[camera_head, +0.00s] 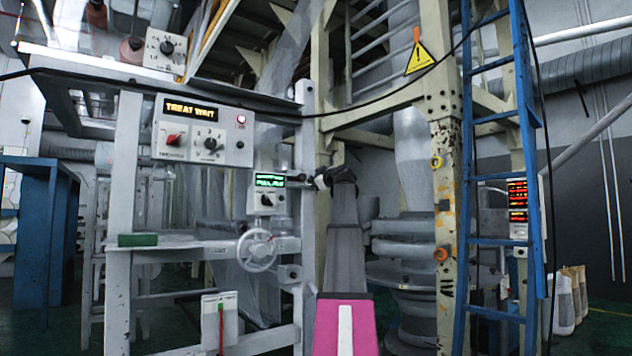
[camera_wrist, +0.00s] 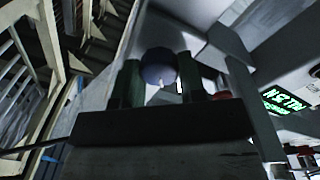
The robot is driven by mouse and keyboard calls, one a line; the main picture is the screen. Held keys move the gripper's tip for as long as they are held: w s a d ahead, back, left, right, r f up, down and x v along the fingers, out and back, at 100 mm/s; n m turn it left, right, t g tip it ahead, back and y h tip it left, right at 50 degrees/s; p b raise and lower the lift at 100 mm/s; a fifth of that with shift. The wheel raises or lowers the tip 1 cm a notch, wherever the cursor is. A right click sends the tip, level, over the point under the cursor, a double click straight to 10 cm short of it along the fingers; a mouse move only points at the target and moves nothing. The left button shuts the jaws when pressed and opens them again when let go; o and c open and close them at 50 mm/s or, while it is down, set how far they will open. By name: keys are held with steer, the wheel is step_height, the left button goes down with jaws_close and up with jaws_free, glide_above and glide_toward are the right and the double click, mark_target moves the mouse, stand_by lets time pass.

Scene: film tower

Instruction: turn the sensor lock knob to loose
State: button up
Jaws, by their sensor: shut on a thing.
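My gripper (camera_head: 321,181) is at the upright post beside the small green-display box, with my arm reaching up from below. In the wrist view, the two dark fingers of my gripper (camera_wrist: 160,82) stand on either side of a round, dark blue-grey knob (camera_wrist: 159,63), which appears to be the sensor lock knob. The fingers are shut on it. No marking or pointer on the knob is readable, so its turn position cannot be told. In the head view the knob is too small and dark to make out clearly.
The green-display box (camera_head: 267,193) with a black dial is just left of my gripper. A handwheel (camera_head: 257,250) is below it. A panel reading "TREAT WAIT" (camera_head: 204,130) is further left. A blue ladder (camera_head: 497,170) and cream post stand right.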

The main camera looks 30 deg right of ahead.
steer(key=shift+n, duration=0.8)
steer(key=o, duration=0.9)
steer(key=s, duration=1)
steer(key=shift+s+d+f, duration=0.3)
steer(key=shift+s+d, duration=0.1)
